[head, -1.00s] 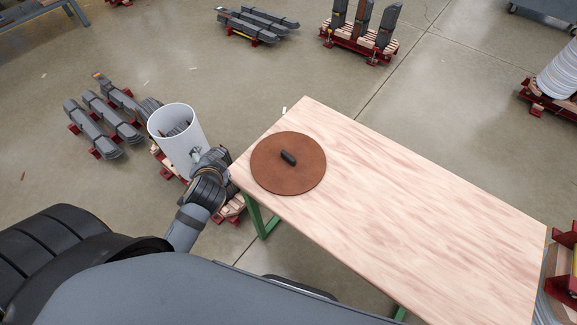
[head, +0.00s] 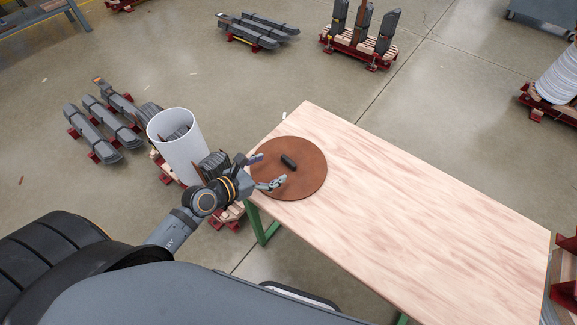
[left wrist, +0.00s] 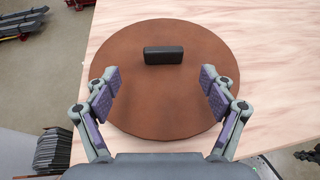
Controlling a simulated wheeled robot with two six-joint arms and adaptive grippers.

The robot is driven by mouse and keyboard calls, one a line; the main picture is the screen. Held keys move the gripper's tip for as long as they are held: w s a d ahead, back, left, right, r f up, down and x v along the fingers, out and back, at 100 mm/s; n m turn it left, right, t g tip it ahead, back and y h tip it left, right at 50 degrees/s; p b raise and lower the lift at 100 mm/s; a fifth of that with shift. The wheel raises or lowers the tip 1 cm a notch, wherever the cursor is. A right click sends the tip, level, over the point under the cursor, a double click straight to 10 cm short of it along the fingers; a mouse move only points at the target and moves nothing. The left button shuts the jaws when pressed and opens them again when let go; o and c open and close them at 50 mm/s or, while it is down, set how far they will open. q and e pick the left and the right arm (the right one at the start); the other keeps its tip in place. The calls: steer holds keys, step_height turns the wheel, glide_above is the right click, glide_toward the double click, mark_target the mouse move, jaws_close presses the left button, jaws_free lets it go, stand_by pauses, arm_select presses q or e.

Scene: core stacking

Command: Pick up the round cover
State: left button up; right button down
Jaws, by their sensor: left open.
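The round cover (head: 310,175) is a flat brown disc lying on the left end of the wooden table. A black block-shaped handle (head: 289,161) stands near its middle. My left gripper (head: 271,171) is open and empty, over the left part of the cover. In the left wrist view the cover (left wrist: 160,105) fills the middle, with the handle (left wrist: 164,55) beyond the open fingertips (left wrist: 160,80) and apart from them. My right gripper does not show.
The table (head: 420,220) is otherwise bare, with free room to the right of the cover. A white cylinder (head: 180,150) stands just left of the table, close to my left arm. Pallets with grey parts (head: 103,120) lie on the floor further left.

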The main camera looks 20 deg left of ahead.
mark_target(287, 161)
arm_select(q)
steer(key=x, duration=0.8)
steer(key=shift+d+r, duration=0.1)
steer(key=shift+d, duration=0.2)
steer(key=shift+s+a, duration=0.1)
steer(key=shift+c, duration=0.8)
steer(key=c, duration=1.2)
